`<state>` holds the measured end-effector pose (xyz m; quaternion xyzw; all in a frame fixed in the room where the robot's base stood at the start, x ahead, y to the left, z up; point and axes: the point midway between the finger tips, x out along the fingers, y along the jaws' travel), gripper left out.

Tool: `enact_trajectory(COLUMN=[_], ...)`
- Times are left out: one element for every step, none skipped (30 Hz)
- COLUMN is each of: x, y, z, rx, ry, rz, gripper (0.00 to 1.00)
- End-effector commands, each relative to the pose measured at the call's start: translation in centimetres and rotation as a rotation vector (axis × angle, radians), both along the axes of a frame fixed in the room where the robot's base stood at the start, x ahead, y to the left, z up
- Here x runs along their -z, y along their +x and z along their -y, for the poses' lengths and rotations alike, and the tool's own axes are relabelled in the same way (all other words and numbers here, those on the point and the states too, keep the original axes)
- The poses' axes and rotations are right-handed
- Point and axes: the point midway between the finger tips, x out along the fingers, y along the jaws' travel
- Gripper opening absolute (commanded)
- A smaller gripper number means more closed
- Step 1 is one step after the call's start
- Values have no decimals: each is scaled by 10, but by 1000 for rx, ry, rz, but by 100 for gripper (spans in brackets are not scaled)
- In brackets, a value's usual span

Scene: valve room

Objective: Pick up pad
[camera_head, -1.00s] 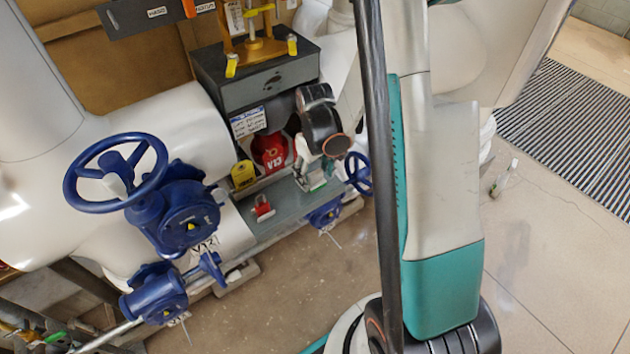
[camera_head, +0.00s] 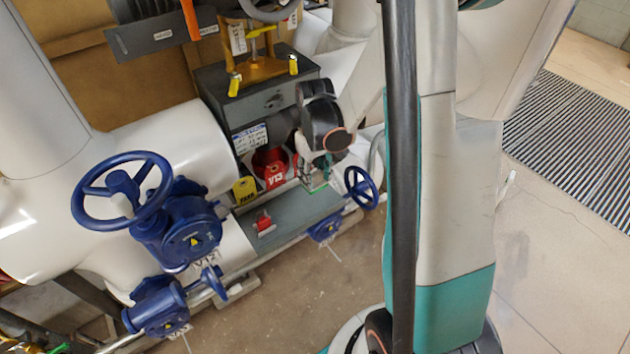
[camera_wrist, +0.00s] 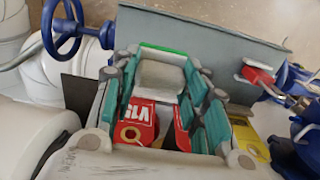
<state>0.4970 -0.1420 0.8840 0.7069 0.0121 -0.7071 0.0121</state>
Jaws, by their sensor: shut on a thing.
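The pad (camera_wrist: 162,75) is a pale grey block with a green edge, in the wrist view. It sits between the two teal and grey fingers of my gripper (camera_wrist: 161,95), which is shut on it. In the head view my gripper (camera_head: 314,172) is over the back right part of the grey shelf (camera_head: 292,216), and only the green edge of the pad (camera_head: 318,187) shows there. My fingers hide most of the rest. I cannot tell whether the pad touches the shelf.
A red padlock (camera_head: 264,223) is on the shelf. Blue handwheels (camera_head: 361,188) and a blue valve (camera_head: 185,225) flank it. A grey box (camera_head: 262,100) is above.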

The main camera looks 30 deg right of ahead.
Motion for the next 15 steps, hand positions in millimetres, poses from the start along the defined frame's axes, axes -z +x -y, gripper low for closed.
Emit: enact_trajectory(x=[-20,-29,-41,-49,-58,-68,-76,-83,-92,-98,-104,-111,-115,-119,-124], y=[-1,-1,-1,0,-1,0,0,0,0,0,0,0,0,0,0], z=[0,0,0,0,0,0,0,0,0,0,0,0,0,0,0], rx=[0,0,0,0,0,0,0,0,0,0,0,0,0,0,0], ry=[0,0,0,0,0,0,0,0,0,0,0,0,0,0,0], rz=[0,0,0,0,0,0,0,0,0,0,0,0,0,0,0], gripper=[14,14,14,14,14,14,14,14,14,14,14,14,14,14,14])
